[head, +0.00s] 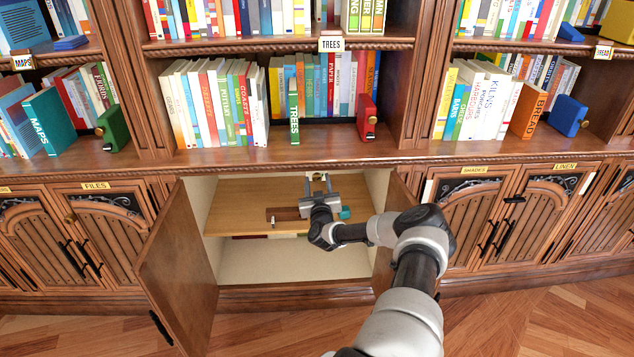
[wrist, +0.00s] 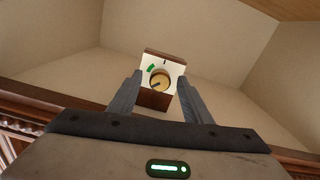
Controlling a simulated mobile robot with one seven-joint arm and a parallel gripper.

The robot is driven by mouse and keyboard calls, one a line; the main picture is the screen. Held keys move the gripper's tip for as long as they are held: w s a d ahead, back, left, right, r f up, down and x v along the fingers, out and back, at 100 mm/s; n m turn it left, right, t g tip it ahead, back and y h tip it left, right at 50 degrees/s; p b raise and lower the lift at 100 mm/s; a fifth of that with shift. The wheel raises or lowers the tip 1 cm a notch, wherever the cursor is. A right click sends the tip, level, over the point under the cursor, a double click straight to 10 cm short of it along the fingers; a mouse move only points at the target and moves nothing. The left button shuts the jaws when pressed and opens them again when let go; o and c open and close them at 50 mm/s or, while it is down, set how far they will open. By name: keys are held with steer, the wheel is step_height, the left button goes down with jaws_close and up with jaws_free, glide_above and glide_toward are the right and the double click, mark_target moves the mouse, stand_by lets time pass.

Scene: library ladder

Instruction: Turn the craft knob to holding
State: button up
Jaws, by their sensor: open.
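The craft knob (wrist: 160,81) is a round brass-coloured dial on the white face of a small brown box (wrist: 156,100). A green mark shows at the dial's upper left and a short dark tick above it. A dark line on the dial seems to slant to the lower left; its exact pointing is too small to tell. My gripper (wrist: 159,74) is open, its fingers on either side of the dial, with a gap visible; contact cannot be told. In the head view my gripper (head: 318,183) is inside the open cupboard and mostly hides the box.
The cupboard has a wooden shelf (head: 240,200) with a dark brown item (head: 285,214) and a teal item (head: 345,213) on it. Its left door (head: 178,265) stands open to the front; the right door is partly behind my arm. Bookshelves rise above.

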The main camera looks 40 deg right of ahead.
steer(key=shift+x, duration=1.1)
steer(key=c, duration=1.1)
steer(key=shift+o, duration=0.2)
